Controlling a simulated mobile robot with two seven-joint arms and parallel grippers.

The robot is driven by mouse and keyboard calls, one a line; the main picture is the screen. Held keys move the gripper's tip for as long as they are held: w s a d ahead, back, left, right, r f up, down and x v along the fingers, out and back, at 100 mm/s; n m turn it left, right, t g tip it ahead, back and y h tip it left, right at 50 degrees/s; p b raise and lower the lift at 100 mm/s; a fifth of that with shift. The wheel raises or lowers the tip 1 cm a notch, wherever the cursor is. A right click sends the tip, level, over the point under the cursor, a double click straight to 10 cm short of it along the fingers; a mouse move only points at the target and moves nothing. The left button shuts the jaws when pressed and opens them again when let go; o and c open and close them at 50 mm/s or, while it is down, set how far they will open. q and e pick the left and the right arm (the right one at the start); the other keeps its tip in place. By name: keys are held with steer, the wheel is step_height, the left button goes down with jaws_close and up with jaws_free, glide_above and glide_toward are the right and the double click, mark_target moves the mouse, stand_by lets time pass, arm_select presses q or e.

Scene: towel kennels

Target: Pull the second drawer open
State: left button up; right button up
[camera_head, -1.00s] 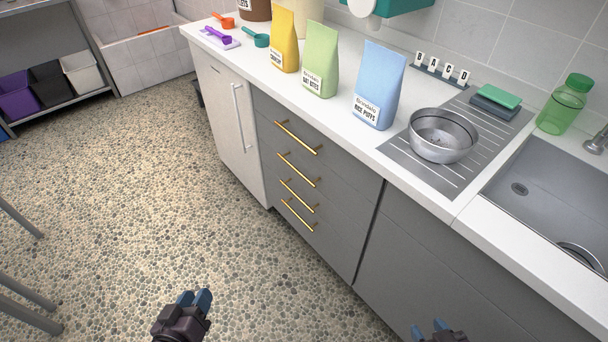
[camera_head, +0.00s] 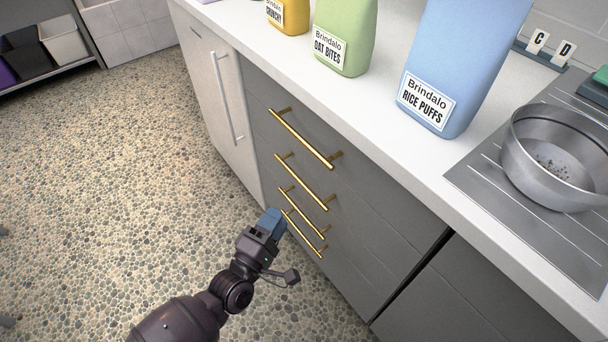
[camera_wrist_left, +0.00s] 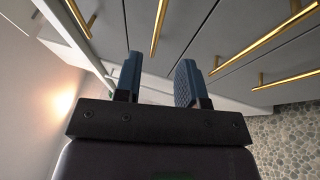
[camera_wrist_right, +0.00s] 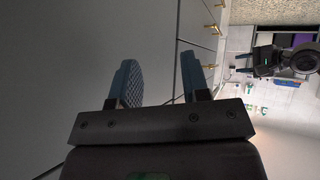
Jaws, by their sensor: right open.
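The grey drawer unit has gold bar handles stacked one above the other, and all its drawers look shut. The second drawer (camera_head: 343,200) has its handle (camera_head: 301,181) below the top one. My left gripper (camera_head: 273,222) is in front of the lower handles in the head view. In the left wrist view my left gripper (camera_wrist_left: 158,80) is open and empty, with a gold bar, apparently the second handle (camera_wrist_left: 158,28), ahead between its fingers and apart from them. My right gripper (camera_wrist_right: 163,82) is open and empty in the right wrist view, near a flat grey front; the head view does not show it.
The white counter (camera_head: 390,150) above holds food bags, among them a blue one (camera_head: 460,60), and a metal bowl (camera_head: 555,155). A white cabinet door (camera_head: 212,90) with a long handle stands left of the drawers. The pebbled floor (camera_head: 110,190) in front is clear.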

mark_target(300, 180)
arm_select(q)
steer(key=b+x, duration=0.1)
steer(key=x, duration=1)
steer(key=shift+c, duration=0.5)
jaws_close()
